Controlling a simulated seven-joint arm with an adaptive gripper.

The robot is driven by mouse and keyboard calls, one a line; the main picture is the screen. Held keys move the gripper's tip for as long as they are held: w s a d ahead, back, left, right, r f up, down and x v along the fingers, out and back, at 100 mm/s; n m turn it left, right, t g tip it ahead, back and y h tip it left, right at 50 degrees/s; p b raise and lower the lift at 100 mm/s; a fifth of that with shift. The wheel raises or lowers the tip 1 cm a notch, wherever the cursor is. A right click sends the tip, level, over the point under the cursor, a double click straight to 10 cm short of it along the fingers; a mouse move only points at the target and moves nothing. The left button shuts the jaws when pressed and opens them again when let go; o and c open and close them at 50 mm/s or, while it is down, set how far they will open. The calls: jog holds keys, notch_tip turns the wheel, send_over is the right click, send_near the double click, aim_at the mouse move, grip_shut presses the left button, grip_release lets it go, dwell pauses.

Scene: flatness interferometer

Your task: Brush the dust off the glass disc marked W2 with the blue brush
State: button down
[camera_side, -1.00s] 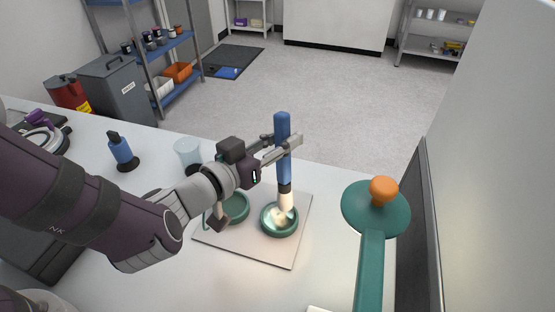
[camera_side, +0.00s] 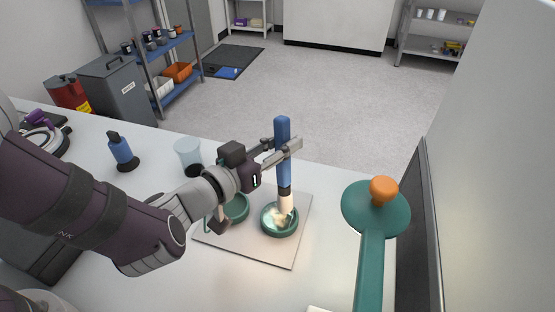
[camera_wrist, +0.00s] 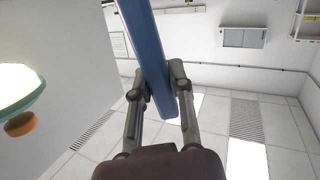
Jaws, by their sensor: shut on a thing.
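My gripper (camera_side: 283,149) is shut on the blue handle of the brush (camera_side: 284,170) and holds it upright, bristles down. The pale bristles (camera_side: 286,203) meet or hover just above a glass disc in a green round holder (camera_side: 266,228) on a light mat. A bright patch shows on that disc; its marking cannot be read. A second green holder (camera_side: 238,207) stands to its left, partly hidden by my gripper. In the wrist view the blue handle (camera_wrist: 150,45) runs between the two fingers (camera_wrist: 154,92).
The light square mat (camera_side: 270,257) lies on the white table. A green lamp arm with an orange knob (camera_side: 383,189) stands at right. The table front is mostly clear.

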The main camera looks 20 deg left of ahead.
jog(key=shift+f, duration=0.15)
jog(key=v, duration=0.3)
jog(key=shift+s+f, duration=0.15)
jog(key=shift+s, duration=0.15)
dwell(1.0)
jog(key=shift+r, duration=0.5)
jog(key=shift+w, duration=0.1)
